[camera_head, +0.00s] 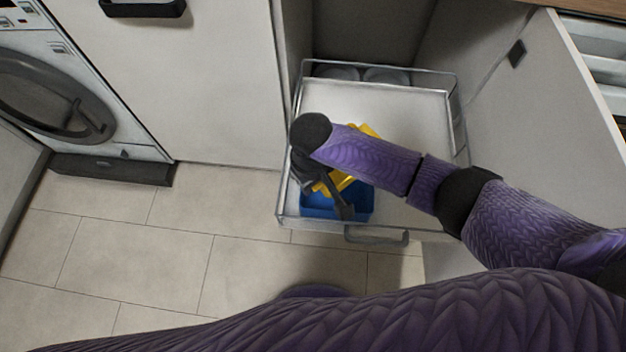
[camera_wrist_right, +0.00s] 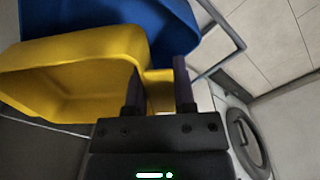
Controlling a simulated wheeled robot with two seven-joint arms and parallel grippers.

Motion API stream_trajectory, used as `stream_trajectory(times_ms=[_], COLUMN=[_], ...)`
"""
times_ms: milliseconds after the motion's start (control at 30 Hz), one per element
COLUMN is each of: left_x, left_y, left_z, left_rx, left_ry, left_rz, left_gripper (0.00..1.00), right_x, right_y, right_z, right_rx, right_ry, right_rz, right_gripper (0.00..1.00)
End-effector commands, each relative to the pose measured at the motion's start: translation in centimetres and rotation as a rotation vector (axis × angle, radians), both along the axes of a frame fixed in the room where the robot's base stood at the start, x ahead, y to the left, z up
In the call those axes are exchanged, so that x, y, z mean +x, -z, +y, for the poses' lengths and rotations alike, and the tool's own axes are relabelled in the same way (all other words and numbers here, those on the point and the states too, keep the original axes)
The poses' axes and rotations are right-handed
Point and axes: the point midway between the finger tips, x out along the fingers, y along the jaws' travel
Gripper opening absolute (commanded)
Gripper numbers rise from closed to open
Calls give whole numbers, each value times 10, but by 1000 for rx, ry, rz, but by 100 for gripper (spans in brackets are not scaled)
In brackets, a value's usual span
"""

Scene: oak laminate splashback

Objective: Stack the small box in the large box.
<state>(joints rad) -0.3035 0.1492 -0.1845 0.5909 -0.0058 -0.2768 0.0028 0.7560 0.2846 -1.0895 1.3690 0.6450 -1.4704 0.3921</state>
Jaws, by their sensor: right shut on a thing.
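The blue box (camera_head: 318,208), which looks like the large one, stands at the front left of the pulled-out wire drawer. It also shows at the top of the right wrist view (camera_wrist_right: 120,18). The yellow box (camera_head: 368,131), which looks like the small one, is partly hidden behind my right arm. My right gripper (camera_head: 336,196) is shut on a yellow wall; in the right wrist view the gripper (camera_wrist_right: 158,76) has the yellow box (camera_wrist_right: 60,60) between its fingers. The yellow box is tilted and overlaps the blue box in view; I cannot tell whether they touch. My left gripper is out of view.
The drawer's white base (camera_head: 400,112) is bare at the right and back. Round pale items (camera_head: 386,76) sit behind it. An open cabinet door (camera_head: 545,110) stands on the right. A washing machine (camera_head: 60,95) is at the left, with clear tiled floor (camera_head: 150,255) in front.

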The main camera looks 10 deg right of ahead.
Motion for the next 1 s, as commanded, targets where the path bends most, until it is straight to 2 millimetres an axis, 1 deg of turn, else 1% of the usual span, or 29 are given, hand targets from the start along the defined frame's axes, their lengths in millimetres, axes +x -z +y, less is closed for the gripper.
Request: stream_trajectory(times_ms=[67, 300, 333, 367, 400, 467, 500, 733, 800, 867, 1000], left_x=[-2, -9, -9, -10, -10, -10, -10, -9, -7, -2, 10], left_y=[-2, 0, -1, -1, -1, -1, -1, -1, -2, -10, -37], left_z=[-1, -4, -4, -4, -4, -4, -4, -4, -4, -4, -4], left_rx=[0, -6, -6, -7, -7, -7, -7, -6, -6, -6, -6], left_ry=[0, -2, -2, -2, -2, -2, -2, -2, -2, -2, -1], left_rz=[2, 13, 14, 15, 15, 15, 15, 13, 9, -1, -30], left_gripper=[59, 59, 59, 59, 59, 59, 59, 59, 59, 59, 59], right_x=[0, 0, 0, 0, 0, 0, 0, 0, 1, 1, 1], right_y=[-2, 6, 5, 5, 5, 5, 5, 5, -1, -14, -60], right_z=[0, 0, 0, 0, 0, 0, 0, 0, 0, 0, 1], right_rx=[0, 0, 0, 0, 0, 0, 0, 0, 0, 0, 1], right_ry=[0, 1, 1, 1, 1, 1, 1, 1, 1, 0, 0], right_rz=[-1, 0, 0, 0, 0, 0, 0, 0, -2, -4, -8], right_gripper=[0, 0, 37, 43, 51, 64, 68, 68, 68, 68, 68])
